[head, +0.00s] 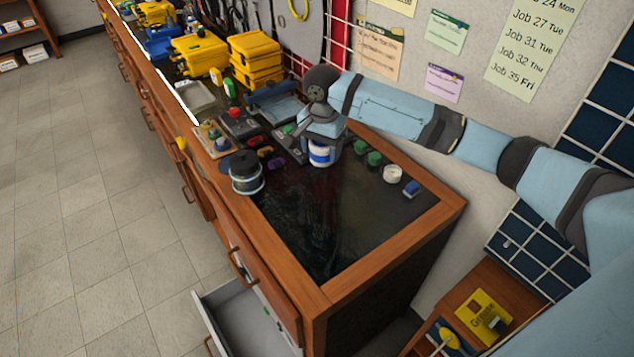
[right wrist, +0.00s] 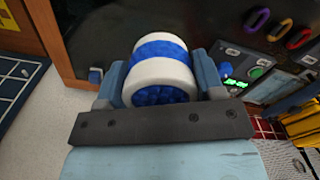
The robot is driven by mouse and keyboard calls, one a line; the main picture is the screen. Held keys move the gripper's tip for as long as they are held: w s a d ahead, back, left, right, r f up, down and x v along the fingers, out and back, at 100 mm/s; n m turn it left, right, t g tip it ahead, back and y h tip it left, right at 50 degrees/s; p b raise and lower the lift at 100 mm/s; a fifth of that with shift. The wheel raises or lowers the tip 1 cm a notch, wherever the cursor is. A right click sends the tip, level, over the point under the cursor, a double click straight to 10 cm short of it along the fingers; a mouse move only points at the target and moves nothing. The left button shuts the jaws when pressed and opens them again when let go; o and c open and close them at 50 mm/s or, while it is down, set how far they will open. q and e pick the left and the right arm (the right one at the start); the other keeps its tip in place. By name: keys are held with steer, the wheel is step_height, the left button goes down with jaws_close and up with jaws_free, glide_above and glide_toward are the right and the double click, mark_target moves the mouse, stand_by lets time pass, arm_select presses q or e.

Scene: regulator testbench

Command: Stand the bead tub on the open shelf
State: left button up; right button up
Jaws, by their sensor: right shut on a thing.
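The bead tub is a white cylinder with a blue band and blue beads showing at its end. In the right wrist view the tub (right wrist: 160,68) sits between the two fingers of my right gripper (right wrist: 162,85). In the head view the tub (head: 320,155) is under my right gripper (head: 322,140), over the dark bench top. I cannot tell whether the tub touches the bench. My left gripper does not show. The wooden unit at the lower right (head: 510,290) may be the open shelf; it holds a yellow Grease box (head: 482,315).
The dark bench top (head: 335,225) is clear in front of the tub. A wire spool (head: 246,175) stands to its left. Green knobs (head: 374,158), a white roll (head: 392,174) and a blue block (head: 411,188) lie to its right. A drawer (head: 240,315) stands open below.

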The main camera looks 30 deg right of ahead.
mark_target(321, 199)
step_height(321, 199, down, 14)
steer(key=shift+f, duration=0.2)
stand_by(0.4)
steer(key=o, duration=1)
steer(key=shift+f, duration=0.1)
steer(key=shift+c, duration=0.2)
